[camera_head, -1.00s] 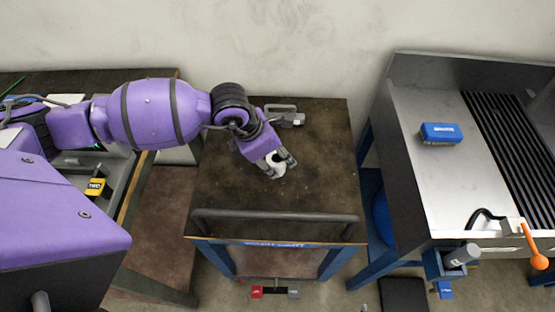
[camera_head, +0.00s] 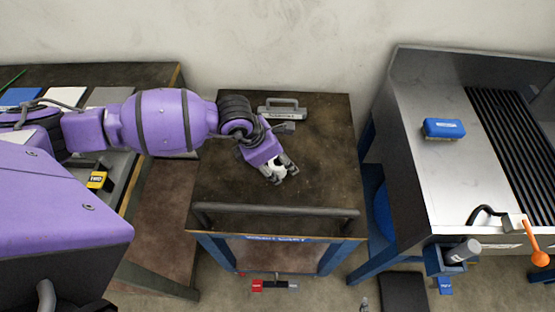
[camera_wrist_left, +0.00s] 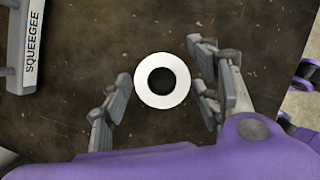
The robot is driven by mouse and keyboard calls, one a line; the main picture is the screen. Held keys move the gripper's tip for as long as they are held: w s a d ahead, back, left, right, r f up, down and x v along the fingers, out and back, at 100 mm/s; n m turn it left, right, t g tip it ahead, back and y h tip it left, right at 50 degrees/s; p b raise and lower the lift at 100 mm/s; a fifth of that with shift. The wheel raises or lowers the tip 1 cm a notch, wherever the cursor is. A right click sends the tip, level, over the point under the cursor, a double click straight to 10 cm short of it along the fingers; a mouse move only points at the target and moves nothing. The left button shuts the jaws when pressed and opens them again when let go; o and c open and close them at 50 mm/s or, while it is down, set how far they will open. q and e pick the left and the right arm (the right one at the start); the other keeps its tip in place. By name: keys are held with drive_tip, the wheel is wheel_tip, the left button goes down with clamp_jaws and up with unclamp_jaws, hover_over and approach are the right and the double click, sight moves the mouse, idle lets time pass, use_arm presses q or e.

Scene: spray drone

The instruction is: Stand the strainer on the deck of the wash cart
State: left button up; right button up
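The strainer (camera_head: 273,172) is a small white round piece. In the left wrist view it shows from above as a white ring with a dark centre (camera_wrist_left: 162,99). It appears to stand upright on the dark deck of the wash cart (camera_head: 320,160). My left gripper (camera_head: 284,171) is over it and open. In the left wrist view its fingers lie on either side of the strainer, with a gap visible on both sides. The gripper partly hides the strainer in the head view. My right gripper is not in view.
A grey squeegee (camera_head: 281,108) lies at the back of the deck. The cart's dark handle bar (camera_head: 275,211) runs along the front edge. A steel sink unit with a blue brush (camera_head: 443,128) stands right, a workbench left. The deck's right side is clear.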

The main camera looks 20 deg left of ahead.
use_arm(q)
drive_tip(key=shift+a+r, duration=0.1)
drive_tip(key=shift+r, duration=0.35)
drive_tip(key=v, duration=1.1)
drive_tip(key=shift+r+p, duration=0.2)
drive_tip(key=shift+p, duration=0.1)
